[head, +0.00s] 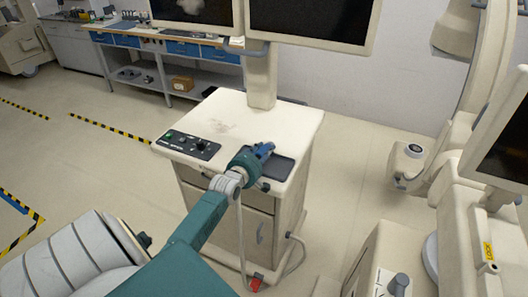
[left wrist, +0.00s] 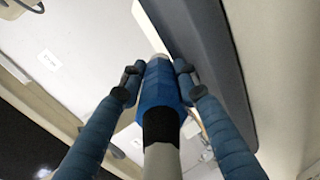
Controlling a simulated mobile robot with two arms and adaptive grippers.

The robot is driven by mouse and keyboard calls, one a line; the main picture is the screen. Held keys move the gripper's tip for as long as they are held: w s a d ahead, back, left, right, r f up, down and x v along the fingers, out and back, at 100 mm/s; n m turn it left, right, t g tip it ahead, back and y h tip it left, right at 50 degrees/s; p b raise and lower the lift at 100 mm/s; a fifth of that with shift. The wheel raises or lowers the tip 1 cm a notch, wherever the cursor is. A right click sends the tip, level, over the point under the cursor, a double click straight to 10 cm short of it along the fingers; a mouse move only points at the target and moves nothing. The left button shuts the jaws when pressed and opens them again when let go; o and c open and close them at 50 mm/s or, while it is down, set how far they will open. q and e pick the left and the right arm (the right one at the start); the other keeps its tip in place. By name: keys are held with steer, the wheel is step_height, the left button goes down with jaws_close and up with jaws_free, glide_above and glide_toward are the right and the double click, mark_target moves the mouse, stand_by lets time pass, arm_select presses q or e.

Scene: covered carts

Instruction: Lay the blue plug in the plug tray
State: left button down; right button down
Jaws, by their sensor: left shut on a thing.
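The blue plug (left wrist: 158,88) shows in the left wrist view between the two fingers of my left gripper (left wrist: 158,72), with a black band and a grey cable behind it. My left gripper (head: 263,151) is shut on it. In the head view the gripper is over the front right of the cart top, where it hides most of the plug. The dark plug tray (head: 283,170) lies on the cart top, just beside and below the gripper. The dark tray edge (left wrist: 207,50) also shows close to the plug in the left wrist view. My right gripper is not in view.
The white cart (head: 245,118) carries a control panel (head: 188,144) at its left and monitors on a post (head: 261,80) behind. A grey cable (head: 242,235) hangs at the cart's front. Another machine (head: 480,240) stands at the right. A workbench (head: 180,50) is at the back.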

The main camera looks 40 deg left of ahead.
arm_select(q)
steer(key=c, duration=1.2)
jaws_free()
steer(key=shift+s+f, duration=0.1)
steer(key=shift+f, duration=0.1)
steer(key=shift+s+d+f, duration=0.1)
steer(key=shift+d+f, duration=0.05)
steer(key=shift+f, duration=0.25)
steer(key=shift+s, duration=0.1)
steer(key=r+v, duration=0.1)
steer(key=v, duration=1)
steer(key=shift+s+r, duration=0.2)
